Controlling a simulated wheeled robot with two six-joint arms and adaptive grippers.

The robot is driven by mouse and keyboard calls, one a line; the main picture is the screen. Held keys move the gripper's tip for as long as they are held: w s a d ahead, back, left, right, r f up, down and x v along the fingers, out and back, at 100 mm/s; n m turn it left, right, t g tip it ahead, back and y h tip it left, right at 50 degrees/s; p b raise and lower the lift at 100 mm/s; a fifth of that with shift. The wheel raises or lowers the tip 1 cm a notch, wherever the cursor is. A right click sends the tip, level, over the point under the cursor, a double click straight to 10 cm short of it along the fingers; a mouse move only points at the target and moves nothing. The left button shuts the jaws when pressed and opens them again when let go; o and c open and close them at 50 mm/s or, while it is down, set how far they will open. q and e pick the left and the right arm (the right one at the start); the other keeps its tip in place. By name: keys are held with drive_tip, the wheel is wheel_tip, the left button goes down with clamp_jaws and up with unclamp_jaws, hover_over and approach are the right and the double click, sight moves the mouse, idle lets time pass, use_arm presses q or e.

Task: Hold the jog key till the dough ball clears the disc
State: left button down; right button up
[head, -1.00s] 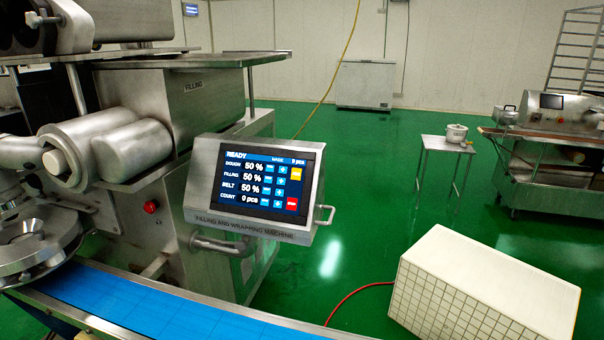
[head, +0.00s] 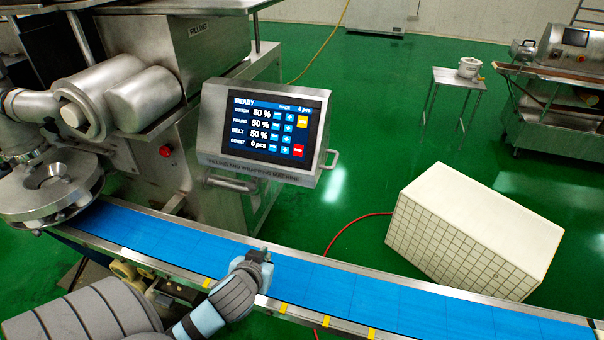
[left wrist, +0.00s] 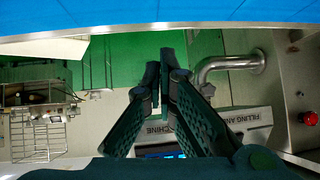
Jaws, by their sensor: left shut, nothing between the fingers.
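The control panel (head: 210,130) of the filling and wrapping machine has a lit screen (head: 275,125) reading READY, dough, filling and belt at 50 %, and count 0 pcs. A yellow key (head: 302,121) and a red key (head: 298,151) are at its right side; I cannot tell their labels. A round steel disc part (head: 40,190) stands over the belt's left end. No dough ball shows. My left gripper (head: 262,252) is shut and empty over the belt, below and apart from the panel. Its fingers (left wrist: 160,62) show in the left wrist view. My right gripper is out of view.
The blue belt (head: 400,295) runs across the front. A tilted white box (head: 480,215) lies on the green floor beyond the belt.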

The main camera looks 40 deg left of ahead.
use_arm(q)
drive_tip(key=w+a+r+n+t+y, duration=0.1)
drive_tip(key=w+a+r+n+t, duration=0.1)
drive_tip(key=w+a+r+t, duration=0.45)
drive_tip(key=t+h, duration=0.4)
drive_tip(key=t, duration=0.1)
approach(303, 122)
wheel_tip(303, 122, up, 9)
drive_tip(key=s+d, duration=0.1)
drive_tip(key=d, duration=0.1)
drive_tip(key=shift+s+r+n, duration=0.1)
drive_tip(key=shift+s+n, duration=0.1)
drive_tip(key=shift+n, duration=0.1)
drive_tip(key=shift+w+a+f, duration=0.45)
drive_tip(key=shift+w+f, duration=0.3)
drive_tip(key=shift+w, duration=0.45)
drive_tip(key=shift+w+a+f, duration=0.45)
drive_tip(key=shift+w+f, duration=0.3)
drive_tip(key=shift+w, duration=0.4)
drive_tip(key=shift+w+a+f, duration=0.4)
drive_tip(key=shift+w+f, duration=0.4)
drive_tip(key=shift+w, duration=0.4)
